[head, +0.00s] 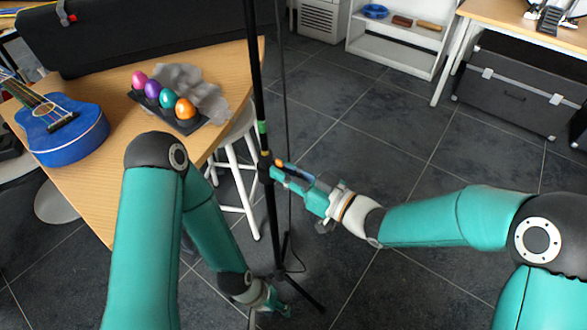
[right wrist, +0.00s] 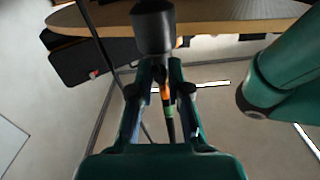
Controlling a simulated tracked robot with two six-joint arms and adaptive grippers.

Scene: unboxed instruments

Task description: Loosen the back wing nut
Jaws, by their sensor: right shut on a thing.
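A slim black stand (head: 271,215) rises through the middle of the head view, with a green band and a dark collar on its pole. Its legs spread on the floor. My right gripper (head: 272,172) is at the collar and shut on the stand. In the right wrist view the fingers (right wrist: 158,75) lie close to a black cylindrical part (right wrist: 152,28), which hides what lies behind it. I cannot make out the back wing nut. My left gripper (head: 284,308) hangs low, close to the stand's legs; its jaws are too small to read.
A wooden table (head: 95,170) at left holds a blue ukulele (head: 62,128), colourful egg shakers (head: 167,98) and a black case (head: 150,38). A white stool (head: 238,135) stands beside the pole. A dark trunk (head: 510,95) is at right. Open floor lies behind my right arm.

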